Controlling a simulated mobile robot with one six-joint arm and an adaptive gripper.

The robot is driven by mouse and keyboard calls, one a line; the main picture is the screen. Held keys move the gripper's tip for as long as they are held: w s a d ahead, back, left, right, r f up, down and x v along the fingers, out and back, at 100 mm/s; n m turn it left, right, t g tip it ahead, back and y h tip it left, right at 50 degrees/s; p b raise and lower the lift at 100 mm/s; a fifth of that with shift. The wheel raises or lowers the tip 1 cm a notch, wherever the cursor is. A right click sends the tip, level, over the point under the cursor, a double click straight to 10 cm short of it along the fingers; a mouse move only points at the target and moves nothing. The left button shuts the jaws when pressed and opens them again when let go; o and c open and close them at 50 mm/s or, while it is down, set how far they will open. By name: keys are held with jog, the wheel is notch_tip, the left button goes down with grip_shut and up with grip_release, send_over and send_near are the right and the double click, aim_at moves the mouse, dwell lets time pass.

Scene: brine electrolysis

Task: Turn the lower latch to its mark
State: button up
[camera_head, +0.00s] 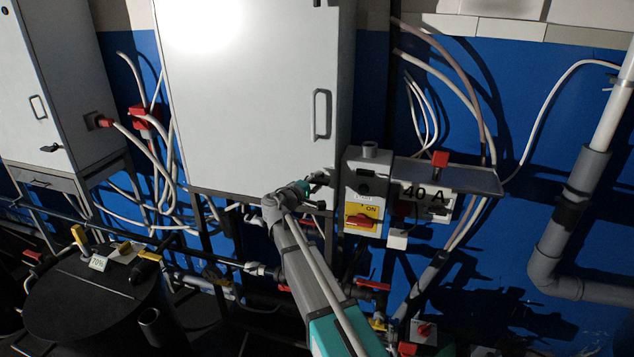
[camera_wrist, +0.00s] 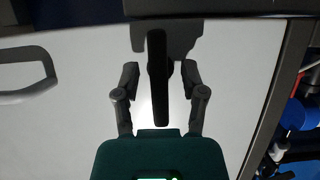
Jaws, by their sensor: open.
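The lower latch (camera_wrist: 158,100) is a black bar on the pale cabinet door (camera_wrist: 75,125). In the wrist view it lies lengthwise between the two fingers of my gripper (camera_wrist: 159,78), with a visible gap on each side. My gripper is open and does not grip the latch. In the head view my gripper (camera_head: 318,182) is at the lower right corner of the middle cabinet (camera_head: 250,100), where it hides the latch or makes it too small to tell. I cannot make out the latch's mark in either view.
The grey door handle (camera_head: 321,114) is above my gripper; it also shows in the wrist view (camera_wrist: 28,92). A switch box with a red knob (camera_head: 361,220) stands close to the right of my gripper. A shelf (camera_head: 455,176) and grey pipes (camera_head: 570,200) are farther right.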

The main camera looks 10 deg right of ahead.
grip_shut()
dwell(0.3)
jog(key=shift+m, duration=0.3)
jog(key=m+y+p, duration=0.1)
jog(key=m+p, duration=0.1)
jog(key=shift+r+m+g+p, duration=0.15)
jog(key=shift+m+g+p, duration=0.15)
jog(key=shift+m+p, duration=0.1)
jog(key=m+y+p, duration=0.2)
jog(key=m, duration=0.2)
jog(key=shift+d+y+p, duration=0.1)
jog(key=shift+y+p, duration=0.2)
jog(key=m+y+p, duration=0.1)
jog(key=m+y, duration=0.1)
jog(key=m, duration=0.1)
jog(key=shift+s, duration=0.1)
jog(key=m+y, duration=0.2)
jog(key=m, duration=0.1)
jog(key=shift+f+t+p, duration=0.2)
jog(key=shift+t+p, duration=0.15)
jog(key=shift+t, duration=0.05)
